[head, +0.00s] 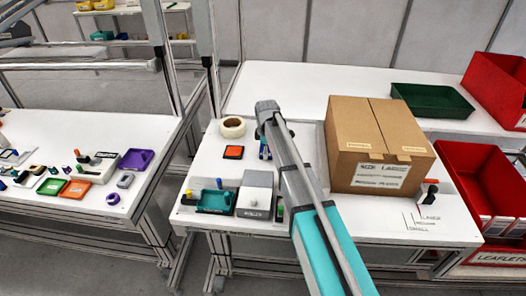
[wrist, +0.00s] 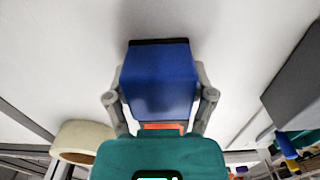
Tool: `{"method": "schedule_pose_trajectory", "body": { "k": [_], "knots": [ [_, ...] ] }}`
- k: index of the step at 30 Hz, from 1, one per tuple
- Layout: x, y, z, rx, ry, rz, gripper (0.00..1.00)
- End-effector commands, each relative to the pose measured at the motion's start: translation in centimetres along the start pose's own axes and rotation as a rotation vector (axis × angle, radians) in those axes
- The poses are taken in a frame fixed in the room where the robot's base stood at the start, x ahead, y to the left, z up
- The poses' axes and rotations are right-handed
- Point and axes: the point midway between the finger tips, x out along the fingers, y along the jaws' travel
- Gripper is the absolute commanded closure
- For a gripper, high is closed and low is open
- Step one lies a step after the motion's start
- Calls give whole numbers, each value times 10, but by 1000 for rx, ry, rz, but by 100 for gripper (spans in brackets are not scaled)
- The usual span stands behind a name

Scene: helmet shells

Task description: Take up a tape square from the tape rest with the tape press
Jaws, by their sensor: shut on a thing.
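My gripper (wrist: 161,96) is shut on a blue block (wrist: 160,80) with a dark far edge, which I take for the tape press. One finger lies along each side of it. In the head view a little blue (head: 264,152) shows beside my arm, which hides most of the gripper. A small orange square (head: 233,152) with a dark edge lies flat on the white bench, just left of the gripper; it may be the tape on its rest. An orange strip (wrist: 162,127) shows below the blue block in the wrist view. The underside of the press is hidden.
A cream tape roll (head: 232,127) stands behind the orange square. A grey-and-white box (head: 255,194) and a green tray (head: 215,201) are in front. A large cardboard box (head: 378,150) stands right of my arm. White bench around the orange square is clear.

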Motion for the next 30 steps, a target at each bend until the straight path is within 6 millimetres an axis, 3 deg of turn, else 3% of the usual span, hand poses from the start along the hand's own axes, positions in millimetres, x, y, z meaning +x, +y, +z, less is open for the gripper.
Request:
{"method": "schedule_pose_trajectory", "body": {
  "k": [11, 20, 30],
  "knots": [
    [-11, 0, 0, 0, 0, 0, 85],
    [-37, 0, 0, 0, 0, 0, 85],
    [-78, -35, 12, 0, 0, 0, 85]
  ]
}}
